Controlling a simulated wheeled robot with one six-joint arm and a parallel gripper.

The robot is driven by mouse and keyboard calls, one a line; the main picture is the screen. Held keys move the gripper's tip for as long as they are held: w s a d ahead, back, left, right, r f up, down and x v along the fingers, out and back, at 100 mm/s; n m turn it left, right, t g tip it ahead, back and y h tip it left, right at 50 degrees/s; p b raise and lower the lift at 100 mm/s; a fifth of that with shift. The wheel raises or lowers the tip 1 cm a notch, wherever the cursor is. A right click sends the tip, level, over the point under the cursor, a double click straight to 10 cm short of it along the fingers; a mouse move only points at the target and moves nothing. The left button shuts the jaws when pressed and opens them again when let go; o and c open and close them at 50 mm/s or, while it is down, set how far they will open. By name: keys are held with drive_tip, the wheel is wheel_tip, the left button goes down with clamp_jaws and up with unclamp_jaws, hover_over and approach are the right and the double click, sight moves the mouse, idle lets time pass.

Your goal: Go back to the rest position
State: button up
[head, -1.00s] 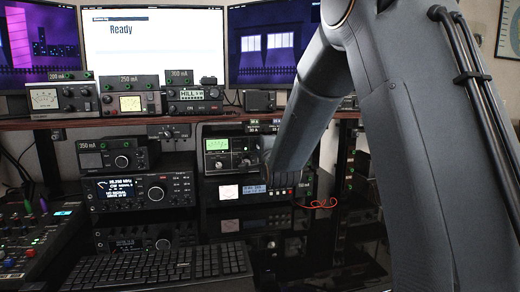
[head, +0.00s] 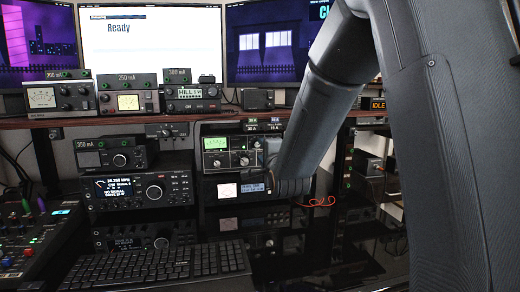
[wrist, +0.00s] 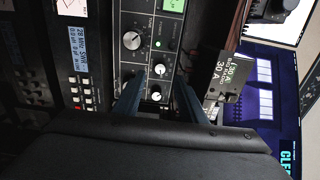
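My gripper (wrist: 158,92) is open in the wrist view, its two dark fingers apart with nothing between them that I can see held. Behind the gap is the tuner panel (wrist: 148,15), with a large dark knob (wrist: 133,40) and small white-faced knobs (wrist: 157,96) lying between the fingers in the picture. Whether a finger touches a knob cannot be told. In the head view the tuner (head: 229,132) has a lit green meter (head: 215,143) and knobs below it. My gripper (head: 271,150) is at its right side, small and partly hidden by my wrist.
A shelf (head: 140,122) with small meter boxes runs above the tuner. Below it are a radio with a display (head: 254,188), a red cable (head: 318,201) and a keyboard (head: 160,265). A 30 A box (wrist: 228,82) is close to the right finger. Monitors stand behind.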

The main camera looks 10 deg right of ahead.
drive_tip(key=shift+s, duration=0.8)
